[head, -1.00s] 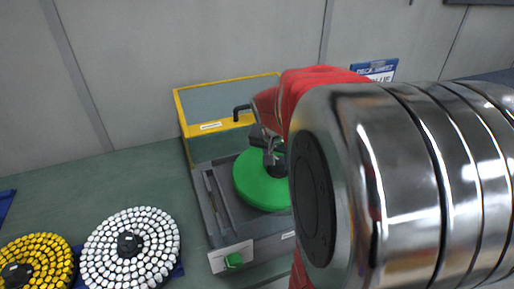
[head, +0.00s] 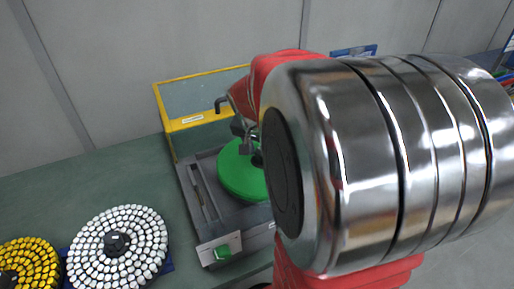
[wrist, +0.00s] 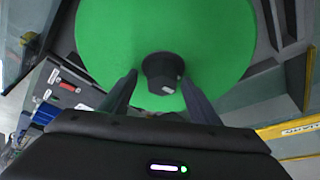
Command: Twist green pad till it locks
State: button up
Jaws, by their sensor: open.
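The green pad (head: 239,174) is a round disc lying on the grey machine (head: 208,209) in the head view. My arm hides its right side. My gripper (wrist: 160,90) is open, with one dark finger on each side of the knob. A gap shows between each finger and the knob. In the head view my gripper (head: 250,146) is over the pad's centre, partly hidden by my arm.
A yellow-framed clear guard (head: 205,100) stands behind the pad. A green button (head: 222,252) is on the machine's front. A white-studded disc (head: 125,215) and a yellow-studded disc (head: 38,262) lie on the bench at left. Bare bench (head: 85,180) lies behind them.

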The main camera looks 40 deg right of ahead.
jog(key=shift+a+r, duration=0.1)
jog(key=shift+r, duration=0.05)
jog(key=v, duration=1.3)
jog(key=shift+r, duration=0.15)
jog(key=shift+a, duration=0.1)
jog(key=shift+s+a+f+n+t+y, duration=0.65)
jog(key=shift+s+a+f+n, duration=0.5)
jog(key=shift+a+n, duration=1.85)
jog(key=shift+s+a+f+n+t+y, duration=0.7)
jog(key=shift+s+a+n, duration=0.7)
jog(key=shift+a, duration=3.2)
jog(key=shift+s+a+f+n+t+y, duration=0.6)
jog(key=shift+s+a+f+n, duration=1.05)
jog(key=shift+a, duration=2.15)
jog(key=shift+w+r+n, duration=0.4)
jog(key=shift+r+n, duration=0.05)
jog(key=shift+r, duration=0.1)
